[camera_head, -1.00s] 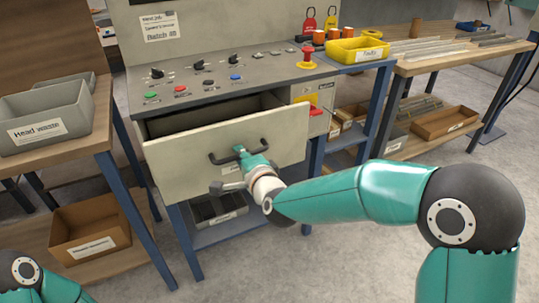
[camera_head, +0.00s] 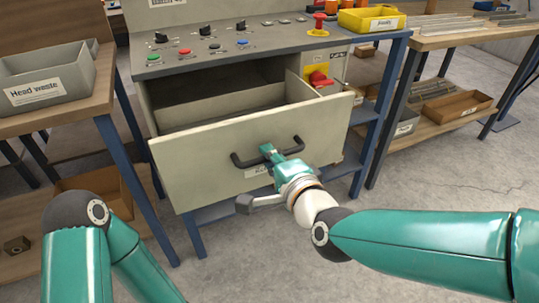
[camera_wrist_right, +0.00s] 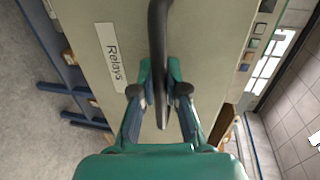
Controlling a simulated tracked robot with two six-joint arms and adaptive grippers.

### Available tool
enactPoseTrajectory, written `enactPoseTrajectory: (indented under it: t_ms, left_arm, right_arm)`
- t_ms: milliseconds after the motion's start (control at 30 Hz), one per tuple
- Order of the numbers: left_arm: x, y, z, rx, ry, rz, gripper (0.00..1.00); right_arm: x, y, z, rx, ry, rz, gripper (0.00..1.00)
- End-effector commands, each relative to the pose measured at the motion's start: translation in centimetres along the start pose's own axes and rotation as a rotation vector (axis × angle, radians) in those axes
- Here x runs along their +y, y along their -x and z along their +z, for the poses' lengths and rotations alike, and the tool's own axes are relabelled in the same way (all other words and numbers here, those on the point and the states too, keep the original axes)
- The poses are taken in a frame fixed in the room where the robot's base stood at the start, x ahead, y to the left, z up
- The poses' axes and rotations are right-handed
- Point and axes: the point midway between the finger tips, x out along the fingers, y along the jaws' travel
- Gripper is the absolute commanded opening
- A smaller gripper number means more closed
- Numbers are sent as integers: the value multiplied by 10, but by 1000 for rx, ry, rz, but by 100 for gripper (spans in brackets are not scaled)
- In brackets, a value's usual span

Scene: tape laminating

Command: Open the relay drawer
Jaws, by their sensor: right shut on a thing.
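The relay drawer (camera_head: 205,165) is a beige drawer under the control panel, pulled well out, with its inside and a divider showing. Its dark bar handle (camera_head: 240,163) runs across the front. My right gripper (camera_head: 268,152) is shut on the handle near its middle. In the right wrist view the handle (camera_wrist_right: 158,40) passes between the fingers of my right gripper (camera_wrist_right: 160,92), beside a "Relays" label (camera_wrist_right: 111,57). My left arm shows at the lower left in the head view, but its gripper is out of view.
A grey "Head waste" bin (camera_head: 50,82) stands on the wooden bench at left. The control panel (camera_head: 215,45) carries buttons and knobs above the drawer. A yellow bin (camera_head: 371,20) sits to its right. Grey floor lies open at front right.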

Motion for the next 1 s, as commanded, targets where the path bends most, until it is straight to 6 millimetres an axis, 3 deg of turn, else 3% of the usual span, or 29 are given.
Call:
enactPoseTrajectory:
  t_ms: [100,133,267,300,667,867,1000]
  left_arm:
    - [0,0,0,0,0,0,40]
    - [0,0,0,0,0,0,40]
    - [0,0,0,0,0,0,40]
    - [0,0,0,0,0,0,40]
    - [0,0,0,0,0,0,40]
    - [0,0,0,0,0,0,40]
    - [0,0,0,0,0,0,40]
  right_arm:
    - [4,0,0,0,-1,10,0]
    - [4,-1,0,0,-1,10,16]
    - [4,-1,-1,1,-2,8,38]
    - [3,-1,-1,1,-2,7,39]
    - [0,3,0,1,-2,1,39]
    - [0,28,0,1,-1,-1,39]
    - [0,56,0,-1,-2,-1,39]
